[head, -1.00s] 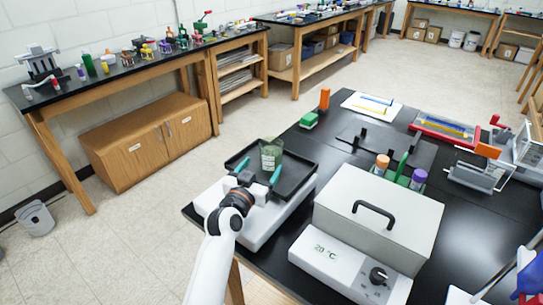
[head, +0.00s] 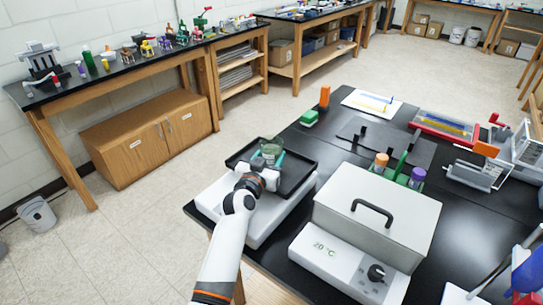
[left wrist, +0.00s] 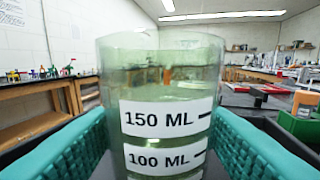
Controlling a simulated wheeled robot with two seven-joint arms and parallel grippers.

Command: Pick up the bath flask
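The bath flask (head: 270,147) is a clear, green-tinted vessel. It stands upright on the black tray (head: 303,166) of a white flat device. In the left wrist view the flask (left wrist: 160,75) fills the middle, with white 150 ML and 100 ML labels facing me. My left gripper (head: 269,160) is low at the flask's near side. Its teal fingers (left wrist: 160,140) are apart, one on each side of the flask. I cannot tell whether they touch the glass. The flask's lower part is hidden in the head view. My right gripper is not in view.
A white bath box (head: 375,205) with a dark handle and a 20 °C panel stands close to the right. A tube rack (head: 402,178) is behind it. A green block (head: 309,118) and an orange block (head: 325,96) stand beyond the tray.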

